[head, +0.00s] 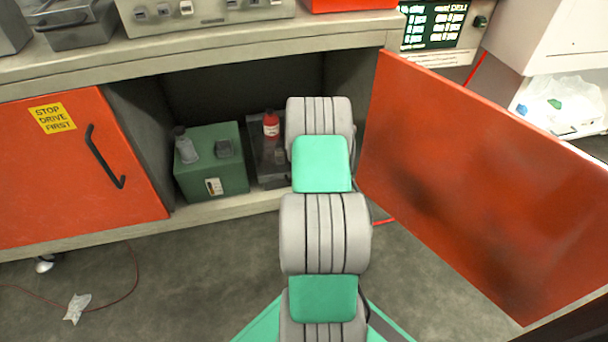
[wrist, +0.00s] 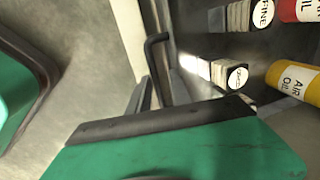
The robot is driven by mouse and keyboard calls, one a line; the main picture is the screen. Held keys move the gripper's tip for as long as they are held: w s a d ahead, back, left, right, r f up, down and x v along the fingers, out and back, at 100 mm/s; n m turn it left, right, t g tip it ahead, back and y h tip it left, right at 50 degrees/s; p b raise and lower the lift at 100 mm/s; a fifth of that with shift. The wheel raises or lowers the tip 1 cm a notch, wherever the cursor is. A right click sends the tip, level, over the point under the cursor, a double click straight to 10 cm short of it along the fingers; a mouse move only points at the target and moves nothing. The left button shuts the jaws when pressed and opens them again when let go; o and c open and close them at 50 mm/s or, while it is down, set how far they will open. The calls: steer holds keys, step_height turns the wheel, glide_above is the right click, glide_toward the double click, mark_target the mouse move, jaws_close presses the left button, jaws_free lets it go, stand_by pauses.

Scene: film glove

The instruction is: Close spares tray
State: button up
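The spares tray (head: 256,172) is a dark grey tray inside the open cabinet, holding a red bottle (head: 271,125). My arm hides its right side, so I cannot tell how far out it stands. In the wrist view a dark bent handle (wrist: 156,50) rises beside a pale edge. Right of it are a small labelled jar (wrist: 230,76), a yellow oil bottle (wrist: 292,80) and a red bottle (wrist: 298,10). My gripper (wrist: 158,92) shows as narrow dark grey parts close to the handle; contact is unclear. My arm hides it in the head view.
A green box (head: 212,170) stands left of the tray. The orange cabinet door (head: 470,180) hangs open at the right of my arm. The left orange door (head: 70,170) is shut. The bench top (head: 215,38) overhangs the opening. The grey floor (head: 190,290) at front left is mostly clear.

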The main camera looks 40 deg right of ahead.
steer(key=shift+o, duration=0.4)
steer(key=shift+s+d, duration=0.15)
steer(key=shift+s, duration=0.05)
steer(key=p+v, duration=0.3)
steer(key=v, duration=0.4)
steer(key=shift+r, duration=0.35)
steer(key=shift+s, duration=0.1)
